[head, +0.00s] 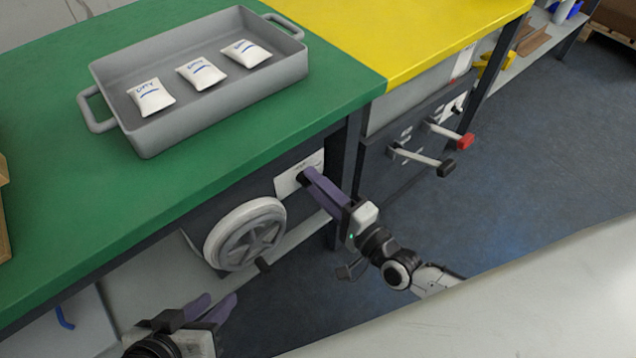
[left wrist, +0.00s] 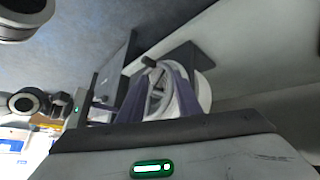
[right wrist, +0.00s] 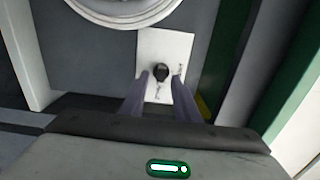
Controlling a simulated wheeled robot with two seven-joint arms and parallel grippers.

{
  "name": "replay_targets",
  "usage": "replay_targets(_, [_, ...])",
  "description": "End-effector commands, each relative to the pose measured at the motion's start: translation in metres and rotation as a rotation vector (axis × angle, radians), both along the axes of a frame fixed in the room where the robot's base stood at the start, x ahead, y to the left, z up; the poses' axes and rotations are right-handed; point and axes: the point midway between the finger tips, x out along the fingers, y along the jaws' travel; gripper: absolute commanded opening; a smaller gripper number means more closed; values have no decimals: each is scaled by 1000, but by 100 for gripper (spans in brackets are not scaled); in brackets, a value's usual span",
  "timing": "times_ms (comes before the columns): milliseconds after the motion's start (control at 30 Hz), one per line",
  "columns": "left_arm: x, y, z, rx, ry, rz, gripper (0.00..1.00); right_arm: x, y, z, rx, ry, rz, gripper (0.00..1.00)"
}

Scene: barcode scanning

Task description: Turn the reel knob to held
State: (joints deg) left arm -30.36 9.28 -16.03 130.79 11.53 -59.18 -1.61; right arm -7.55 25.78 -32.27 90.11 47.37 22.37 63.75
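The reel knob (right wrist: 161,72) is a small black knob on a white label plate (right wrist: 160,42) below the green table's edge. In the head view the plate (head: 287,183) shows right of the reel, with the knob largely hidden by my gripper. My right gripper (head: 311,174) reaches the plate; in the right wrist view its open fingers (right wrist: 161,77) stand on either side of the knob, with slight gaps. The lettering on the plate is too small to read. My left gripper (head: 219,298) is open and empty, low in front of the reel.
The white reel wheel (head: 246,233) with a dark handle (head: 263,265) sits left of the plate. A grey tray (head: 146,145) with three white packets stands on the green table (head: 40,140). Red- and black-tipped levers (head: 430,160) stick out under the yellow table (head: 400,35).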

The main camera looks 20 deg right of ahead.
Motion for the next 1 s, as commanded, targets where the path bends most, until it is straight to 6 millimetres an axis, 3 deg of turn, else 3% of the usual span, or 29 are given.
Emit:
replay_targets(333, [-3, 0, -3, 2, 11, 4, 31, -7, -4, 0, -4, 1, -2, 28])
replay_targets(700, [-4, 7, 6, -13, -22, 56, 31, -72, -27, 1, -3, 3, 0, 28])
replay_targets(1000, [-4, 10, 7, -13, -36, 71, 31, -96, -35, 1, 0, -1, 0, 28])
